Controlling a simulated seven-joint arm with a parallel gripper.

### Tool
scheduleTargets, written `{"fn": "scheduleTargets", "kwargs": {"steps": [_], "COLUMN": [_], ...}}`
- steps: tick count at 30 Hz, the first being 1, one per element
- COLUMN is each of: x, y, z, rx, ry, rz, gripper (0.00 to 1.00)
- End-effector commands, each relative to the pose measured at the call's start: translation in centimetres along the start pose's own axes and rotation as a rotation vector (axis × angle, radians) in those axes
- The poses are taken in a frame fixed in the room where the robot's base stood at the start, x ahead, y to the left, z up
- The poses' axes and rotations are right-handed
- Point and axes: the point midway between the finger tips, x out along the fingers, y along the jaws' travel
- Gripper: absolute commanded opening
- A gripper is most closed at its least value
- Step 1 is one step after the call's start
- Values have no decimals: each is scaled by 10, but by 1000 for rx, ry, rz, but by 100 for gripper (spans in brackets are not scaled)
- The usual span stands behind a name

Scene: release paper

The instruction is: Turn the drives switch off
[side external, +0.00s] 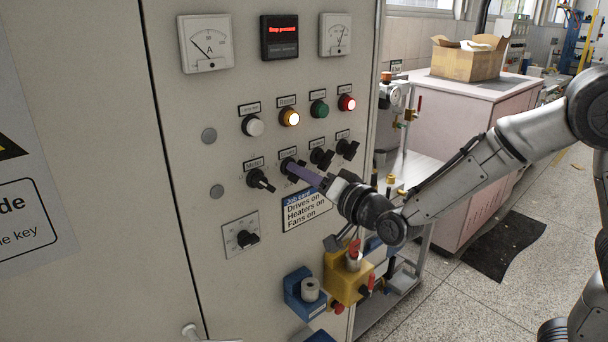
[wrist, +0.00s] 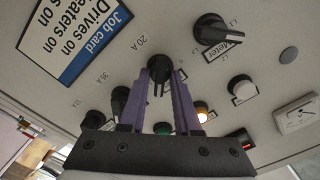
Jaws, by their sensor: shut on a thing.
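The drives switch (side external: 286,166) is a black rotary knob on the grey cabinet front, second from left in the knob row. The tips of my gripper (side external: 302,172) reach it from the right, and its purple fingers hide part of it. In the wrist view the knob (wrist: 157,66) sits between the two fingertips of my gripper (wrist: 161,76), which is shut on it. Position labels such as 20 A and 35 A are printed around it. I cannot tell exactly which mark the knob points to.
The meter switch (side external: 261,181) is close on the left; the heaters knob (side external: 321,158) and fans knob (side external: 347,149) are close on the right. A job card (side external: 306,209) hangs below. Lamps (side external: 289,118) are above. A yellow box (side external: 343,282) and blue holder (side external: 303,297) jut out below.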

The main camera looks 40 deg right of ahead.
Motion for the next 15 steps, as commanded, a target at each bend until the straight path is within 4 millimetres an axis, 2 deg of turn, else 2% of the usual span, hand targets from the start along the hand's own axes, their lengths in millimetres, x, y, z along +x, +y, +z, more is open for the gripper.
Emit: {"fn": "scheduleTargets", "kwargs": {"steps": [8,15], "x": [0,0], "y": [0,0], "z": [0,0], "rx": [-12,-100], "ry": [0,0], "rz": [1,1], "gripper": [0,0]}}
